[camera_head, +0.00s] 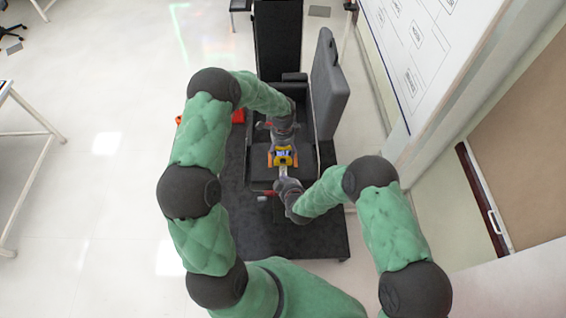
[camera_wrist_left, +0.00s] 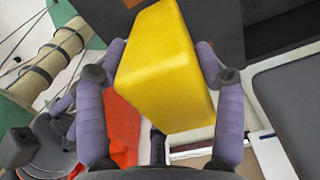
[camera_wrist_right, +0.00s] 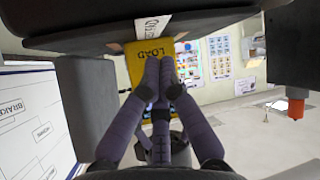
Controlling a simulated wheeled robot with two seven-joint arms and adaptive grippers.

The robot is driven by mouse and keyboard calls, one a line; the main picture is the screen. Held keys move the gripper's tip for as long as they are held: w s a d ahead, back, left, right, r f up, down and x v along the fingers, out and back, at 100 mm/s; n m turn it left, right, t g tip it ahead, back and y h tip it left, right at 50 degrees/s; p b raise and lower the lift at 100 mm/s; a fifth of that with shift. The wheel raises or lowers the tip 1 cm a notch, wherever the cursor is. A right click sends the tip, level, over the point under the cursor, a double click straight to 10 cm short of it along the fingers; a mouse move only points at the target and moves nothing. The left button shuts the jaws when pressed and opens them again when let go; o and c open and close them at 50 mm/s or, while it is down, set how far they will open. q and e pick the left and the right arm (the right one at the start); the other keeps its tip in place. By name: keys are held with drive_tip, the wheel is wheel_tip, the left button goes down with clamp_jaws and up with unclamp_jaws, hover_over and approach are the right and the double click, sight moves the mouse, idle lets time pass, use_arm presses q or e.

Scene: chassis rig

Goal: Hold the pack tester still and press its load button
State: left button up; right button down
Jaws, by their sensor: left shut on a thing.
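The pack tester (camera_head: 285,161) is a yellow block over the dark chassis. In the left wrist view the yellow tester (camera_wrist_left: 165,75) fills the space between the purple fingers. My left gripper (camera_wrist_left: 162,55) is shut on it from both sides. In the right wrist view the tester (camera_wrist_right: 140,72) shows its face with a "LOAD" label (camera_wrist_right: 151,52). My right gripper (camera_wrist_right: 166,62) is shut with its fingertips together, just below that label. The fingertips cover the place below the label, so the load button is hidden. I cannot tell whether the tips touch the face.
A grey upright panel (camera_head: 329,85) stands to the right of the tester. The dark platform (camera_head: 318,235) lies under both grippers. An orange-red part (camera_wrist_left: 120,128) shows beside the tester in the left wrist view. A whiteboard (camera_head: 425,40) is on the right wall.

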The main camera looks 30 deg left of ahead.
use_arm(q)
drive_tip(key=shift+s+d+f, duration=0.1)
drive_tip(key=shift+s+f, duration=0.1)
drive_tip(key=shift+s, duration=0.05)
use_arm(e)
drive_tip(key=shift+w+a, duration=0.4)
drive_tip(key=shift+w, duration=0.25)
drive_tip(key=shift+w+a, duration=0.35)
drive_tip(key=shift+w, duration=0.3)
drive_tip(key=shift+w+a, duration=0.1)
drive_tip(key=shift+w+a, duration=0.15)
drive_tip(key=shift+w, duration=0.1)
drive_tip(key=shift+w+a, duration=0.25)
drive_tip(key=shift+w, duration=0.2)
idle(1.3)
use_arm(q)
drive_tip(key=shift+w, duration=0.1)
use_arm(e)
drive_tip(key=shift+s, duration=0.15)
drive_tip(key=shift+s+d, duration=0.45)
drive_tip(key=shift+s, duration=0.2)
drive_tip(key=s+d, duration=0.1)
drive_tip(key=s, duration=0.2)
drive_tip(key=s+d, duration=0.1)
drive_tip(key=shift+s+d, duration=0.15)
drive_tip(key=shift+d, duration=0.15)
